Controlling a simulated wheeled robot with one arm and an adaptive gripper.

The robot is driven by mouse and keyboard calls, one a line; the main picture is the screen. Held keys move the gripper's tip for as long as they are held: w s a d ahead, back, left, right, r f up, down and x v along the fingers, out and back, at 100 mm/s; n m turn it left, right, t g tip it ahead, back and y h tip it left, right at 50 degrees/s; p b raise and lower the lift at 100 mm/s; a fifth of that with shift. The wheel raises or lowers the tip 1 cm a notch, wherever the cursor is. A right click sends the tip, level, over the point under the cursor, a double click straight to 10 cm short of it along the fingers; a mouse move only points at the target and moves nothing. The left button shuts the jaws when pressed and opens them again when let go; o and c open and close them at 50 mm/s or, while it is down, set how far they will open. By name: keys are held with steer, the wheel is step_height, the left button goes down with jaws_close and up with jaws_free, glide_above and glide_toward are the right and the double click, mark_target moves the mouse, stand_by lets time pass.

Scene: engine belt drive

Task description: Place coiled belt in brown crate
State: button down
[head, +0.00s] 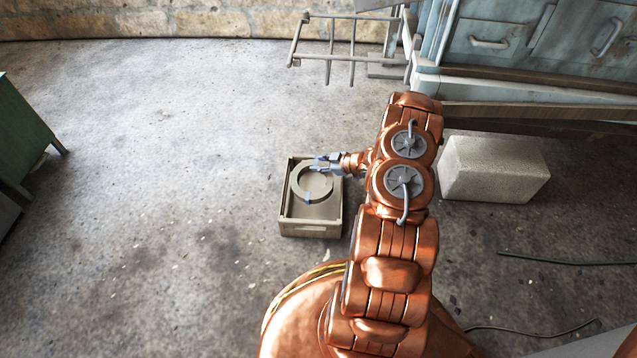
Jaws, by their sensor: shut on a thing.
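The coiled belt (297,187) is a grey-beige ring with a small blue mark on its lower edge. It shows in the head view over the brown crate (312,230), an open box on the concrete floor. My gripper (322,164) is at the upper right of the ring and is shut on it. The ring lies within the crate's outline as seen from above. I cannot tell whether it touches the crate's bottom or hangs above it. My gripper covers part of the ring's upper edge and the crate's top right corner.
A pale concrete block (494,169) lies right of my arm. A blue-grey cabinet (530,35) and a metal rack (345,40) stand at the back. A green cabinet (22,130) is at the far left. Dark cables lie at the right. The floor left of the crate is clear.

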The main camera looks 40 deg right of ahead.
step_height(320, 180, down, 7)
steer(key=shift+f+b, duration=0.1)
steer(key=shift+b, duration=1.05)
steer(key=c, duration=0.7)
jaws_free()
steer(key=shift+c, duration=0.2)
